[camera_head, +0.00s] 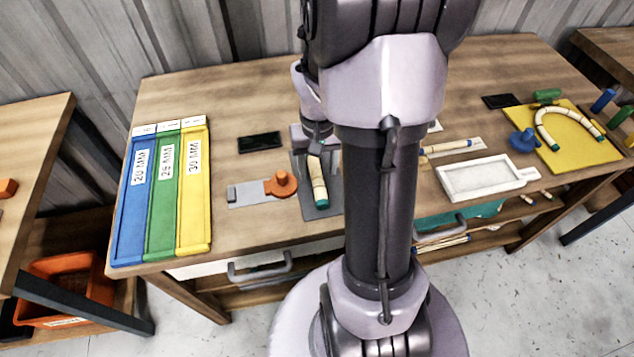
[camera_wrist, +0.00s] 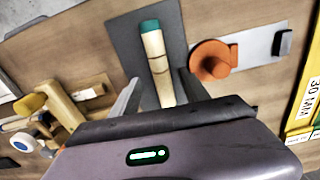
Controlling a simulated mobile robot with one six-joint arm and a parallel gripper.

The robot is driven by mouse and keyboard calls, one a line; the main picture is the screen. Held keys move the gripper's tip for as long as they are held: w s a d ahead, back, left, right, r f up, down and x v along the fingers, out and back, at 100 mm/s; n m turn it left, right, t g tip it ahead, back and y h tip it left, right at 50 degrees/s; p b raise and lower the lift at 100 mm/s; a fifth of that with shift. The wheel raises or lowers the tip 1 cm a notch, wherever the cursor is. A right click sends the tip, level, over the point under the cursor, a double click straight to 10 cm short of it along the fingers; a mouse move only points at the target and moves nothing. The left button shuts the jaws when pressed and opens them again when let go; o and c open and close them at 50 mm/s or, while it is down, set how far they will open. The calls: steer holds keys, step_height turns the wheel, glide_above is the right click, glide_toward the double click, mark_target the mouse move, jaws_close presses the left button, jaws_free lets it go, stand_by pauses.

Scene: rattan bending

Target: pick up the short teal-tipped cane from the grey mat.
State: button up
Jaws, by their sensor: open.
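The short cane (camera_head: 318,178) is pale with a teal tip and lies on the grey mat (camera_head: 307,212), its teal end toward the table's front edge. In the wrist view the cane (camera_wrist: 157,62) runs down from its teal tip, between my fingers, and its lower end is hidden by my gripper's body. The mat (camera_wrist: 123,40) shows around it. My gripper (camera_wrist: 159,78) is open, with one finger on each side of the cane and visible gaps between. In the head view my gripper (camera_head: 316,160) is over the mat's far part, partly hidden by my arm.
An orange knob (camera_head: 281,182) on a grey plate (camera_head: 246,193) stands just left of the mat. Blue, green and yellow trays (camera_head: 193,235) lie farther left. A white tray (camera_head: 480,178) and a yellow board (camera_head: 565,155) with a bent cane are at right. A black tray (camera_head: 260,142) lies behind.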

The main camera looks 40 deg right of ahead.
mark_target(317, 175)
step_height(317, 175, down, 3)
steer(key=shift+w+a+f+b, duration=0.1)
steer(key=shift+b, duration=0.35)
steer(key=shift+r, duration=0.2)
steer(key=shift+c, duration=0.4)
jaws_close()
steer(key=shift+r, duration=0.1)
